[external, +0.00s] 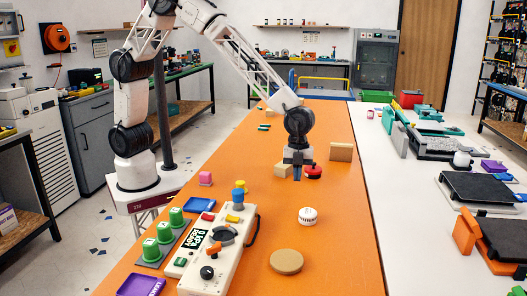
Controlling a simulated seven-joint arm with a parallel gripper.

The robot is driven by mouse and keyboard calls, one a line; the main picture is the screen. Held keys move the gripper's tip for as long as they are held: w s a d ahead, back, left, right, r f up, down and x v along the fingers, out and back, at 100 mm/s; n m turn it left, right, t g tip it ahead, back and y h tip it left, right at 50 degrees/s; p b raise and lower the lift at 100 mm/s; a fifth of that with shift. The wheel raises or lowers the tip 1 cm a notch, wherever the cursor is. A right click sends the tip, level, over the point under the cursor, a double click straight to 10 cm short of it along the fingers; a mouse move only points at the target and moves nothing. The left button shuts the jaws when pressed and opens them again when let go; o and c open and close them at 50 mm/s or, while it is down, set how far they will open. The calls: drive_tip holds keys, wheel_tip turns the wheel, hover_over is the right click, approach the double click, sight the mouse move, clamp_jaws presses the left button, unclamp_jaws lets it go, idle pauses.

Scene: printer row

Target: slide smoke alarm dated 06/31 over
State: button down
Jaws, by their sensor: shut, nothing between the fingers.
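A small white round unit (308,215) with dark marks around its side sits on the orange table; it looks like a smoke alarm, but no date is legible. A red round unit (314,172) with a dark top part sits farther back. My gripper (297,177) points down just left of the red unit, shut and empty. I cannot tell whether it touches the red unit or the table. It is behind the white unit, clear of it.
A tan disc (286,261) lies in front. Tan blocks (341,152) stand near my gripper, one partly hidden behind it. A white control box (218,250) and green cups (164,232) occupy the left front. The orange table (345,235) is clear at right.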

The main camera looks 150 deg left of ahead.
sight(307, 213)
drive_tip(key=shift+m, duration=0.4)
drive_tip(key=a+f, duration=0.3)
drive_tip(key=w+a+f, duration=0.1)
drive_tip(key=a+f, duration=0.1)
drive_tip(key=shift+a, duration=0.15)
drive_tip(key=shift+w, duration=0.1)
drive_tip(key=w+d, duration=0.8)
drive_tip(key=shift+d, duration=0.2)
drive_tip(key=shift+w+f, duration=0.1)
drive_tip(key=shift+f, duration=0.6)
drive_tip(key=shift+d+f, duration=0.1)
drive_tip(key=shift+f, duration=0.1)
